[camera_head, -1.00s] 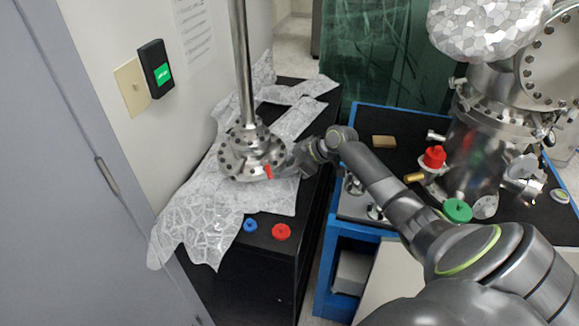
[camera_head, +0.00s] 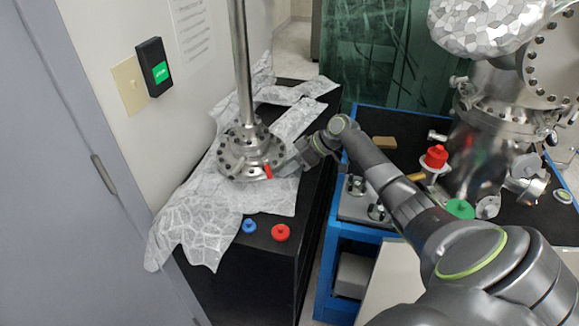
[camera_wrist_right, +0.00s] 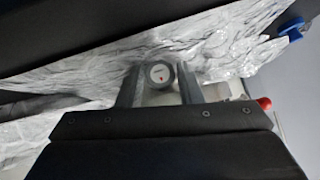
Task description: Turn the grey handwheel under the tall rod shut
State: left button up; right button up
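The tall rod (camera_head: 241,60) stands upright on a round bolted metal flange (camera_head: 236,160) on the foil-covered black bench. In the right wrist view, the grey handwheel (camera_wrist_right: 160,74) shows a round pale face with a small red mark. My right gripper (camera_wrist_right: 160,88) has one finger on each side of it, and the fingers look closed against its rim. In the head view my right gripper (camera_head: 284,168) is at the right side of the flange, and the handwheel is hidden there. My left gripper is not in view.
A red tab (camera_head: 268,172) hangs at the flange, close to my right gripper. A blue cap (camera_head: 249,226) and a red cap (camera_head: 280,232) lie at the bench front. Crumpled foil (camera_head: 190,225) covers the bench. A blue-edged cart (camera_head: 333,232) stands right, under my arm.

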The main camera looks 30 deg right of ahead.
jog(key=o, duration=0.3)
jog(key=b+v, duration=0.2)
jog(key=v, duration=1.5)
jog(key=shift+s+d+b, duration=0.1)
jog(key=shift+d+b, duration=0.1)
jog(key=shift+b, duration=0.15)
